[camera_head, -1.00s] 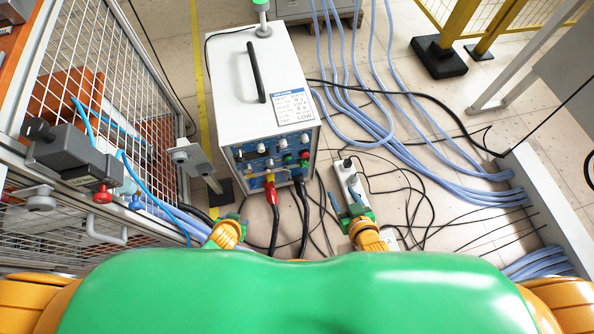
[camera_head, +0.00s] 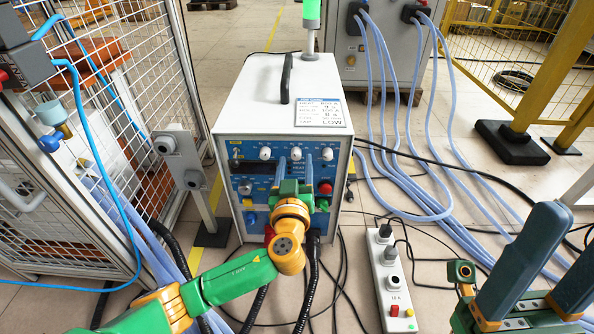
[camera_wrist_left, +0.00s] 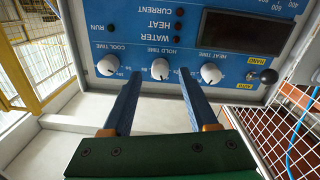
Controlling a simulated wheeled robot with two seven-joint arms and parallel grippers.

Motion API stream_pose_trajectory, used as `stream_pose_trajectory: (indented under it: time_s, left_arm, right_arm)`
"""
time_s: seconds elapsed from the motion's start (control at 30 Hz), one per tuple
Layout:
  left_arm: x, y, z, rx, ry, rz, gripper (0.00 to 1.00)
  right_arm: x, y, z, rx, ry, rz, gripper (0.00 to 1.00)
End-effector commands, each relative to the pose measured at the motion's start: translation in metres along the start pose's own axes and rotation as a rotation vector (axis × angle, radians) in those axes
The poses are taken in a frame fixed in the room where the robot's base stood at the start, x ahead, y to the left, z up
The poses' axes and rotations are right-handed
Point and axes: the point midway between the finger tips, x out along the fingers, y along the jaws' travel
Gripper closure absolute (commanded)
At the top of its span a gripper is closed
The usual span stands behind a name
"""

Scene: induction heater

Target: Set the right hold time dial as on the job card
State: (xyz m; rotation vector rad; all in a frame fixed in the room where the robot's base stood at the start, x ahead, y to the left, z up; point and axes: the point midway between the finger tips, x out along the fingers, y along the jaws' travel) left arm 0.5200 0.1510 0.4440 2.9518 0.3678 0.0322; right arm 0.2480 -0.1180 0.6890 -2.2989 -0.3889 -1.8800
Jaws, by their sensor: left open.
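The heater (camera_head: 228,125) is a white box with a blue front panel, and the job card (camera_head: 322,112) lies on its top; most of its small print is blurred, but "LOW" is legible. The white hold time dial (camera_head: 296,153) is the middle of three knobs. In the left wrist view, upside down, the hold time dial (camera_wrist_left: 160,69) appears between my left fingertips (camera_wrist_left: 159,75). My left gripper (camera_head: 294,164) is open in front of the panel; contact with the dial cannot be told. My right gripper (camera_head: 568,232) is open and empty at the lower right, partly cut off.
The heat time dial (camera_wrist_left: 210,73) and cool time dial (camera_wrist_left: 108,65) flank the hold time dial closely. A red button (camera_head: 325,188) sits lower on the panel. A power strip (camera_head: 390,280) and cables lie on the floor at right. A mesh fence (camera_head: 130,90) stands at left.

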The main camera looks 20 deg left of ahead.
Motion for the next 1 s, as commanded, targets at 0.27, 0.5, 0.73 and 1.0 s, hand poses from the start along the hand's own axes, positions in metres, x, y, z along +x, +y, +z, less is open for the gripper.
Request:
stream_pose_trajectory:
  time_s: [0.27, 0.5, 0.73, 1.0]
  left_arm:
    - [0.0085, -0.0003, 0.0003, -0.001, -0.002, -0.001, 0.41]
    - [0.0082, -0.0003, 0.0004, 0.0, -0.002, -0.001, 0.95]
    - [0.0081, -0.0004, 0.0006, 0.003, -0.003, -0.001, 1.0]
    - [0.008, -0.0007, 0.0011, 0.083, -0.007, -0.003, 1.0]
  right_arm:
    - [-0.0011, 0.0003, -0.0004, 0.001, 0.011, 0.001, 0.4]
    - [-0.0013, 0.0002, 0.0, 0.002, 0.009, 0.001, 0.4]
    - [-0.0014, 0.0002, 0.0001, 0.002, 0.008, 0.0, 0.4]
    - [-0.001, 0.0002, 0.0001, 0.001, 0.008, 0.0, 0.4]
